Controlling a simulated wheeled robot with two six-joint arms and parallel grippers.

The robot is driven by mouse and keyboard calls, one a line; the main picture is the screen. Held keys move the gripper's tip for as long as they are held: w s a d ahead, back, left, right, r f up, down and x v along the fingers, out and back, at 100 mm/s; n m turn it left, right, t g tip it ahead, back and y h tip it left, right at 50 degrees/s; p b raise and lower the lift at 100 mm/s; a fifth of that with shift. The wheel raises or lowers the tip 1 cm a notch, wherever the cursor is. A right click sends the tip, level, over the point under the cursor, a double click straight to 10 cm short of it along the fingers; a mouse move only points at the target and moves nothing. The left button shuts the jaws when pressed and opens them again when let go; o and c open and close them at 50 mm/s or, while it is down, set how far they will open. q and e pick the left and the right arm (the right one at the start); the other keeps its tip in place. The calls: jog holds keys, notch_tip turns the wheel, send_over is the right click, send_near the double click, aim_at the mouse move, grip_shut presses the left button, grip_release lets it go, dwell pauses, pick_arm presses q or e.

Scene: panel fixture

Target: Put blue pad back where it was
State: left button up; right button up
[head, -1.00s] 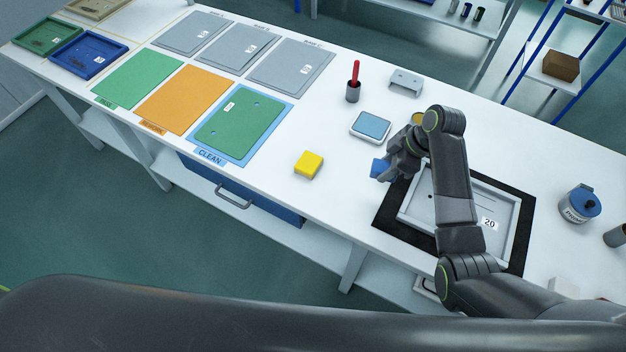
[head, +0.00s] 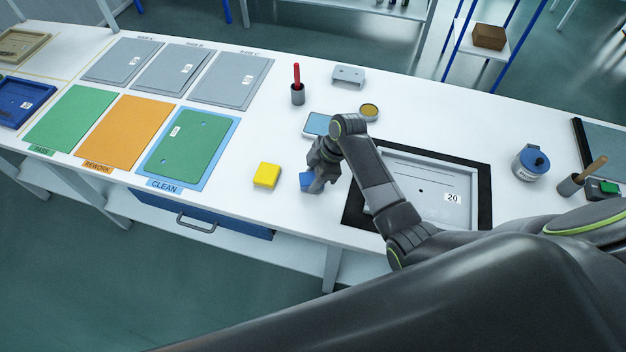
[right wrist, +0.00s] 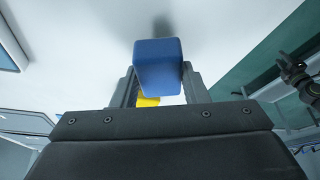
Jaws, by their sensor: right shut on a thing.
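The blue pad (head: 306,181) is a small block. My right gripper (head: 315,180) is shut on it, low over the white table, to the right of the yellow pad (head: 267,175). In the right wrist view the blue pad (right wrist: 158,66) sits between the two fingers, with a soft shadow on the table beyond it. I cannot tell whether it touches the table. The yellow pad (right wrist: 147,101) shows partly behind it. At that view's right edge is a dark jointed part, likely my left gripper (right wrist: 300,80); its jaws are unclear.
A light-blue-topped tray (head: 317,124) is partly hidden behind my right wrist. The framed panel (head: 430,180) lies right. The CLEAN mat (head: 165,184) with its green panel lies left.

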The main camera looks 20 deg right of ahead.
notch_tip(320, 180, down, 3)
jog(key=shift+r, duration=0.2)
jog(key=shift+f, duration=0.15)
jog(key=o, duration=0.9)
jog(key=shift+o, duration=0.2)
jog(key=shift+r, duration=0.25)
jog(key=v, duration=1.2)
jog(key=shift+b, duration=0.4)
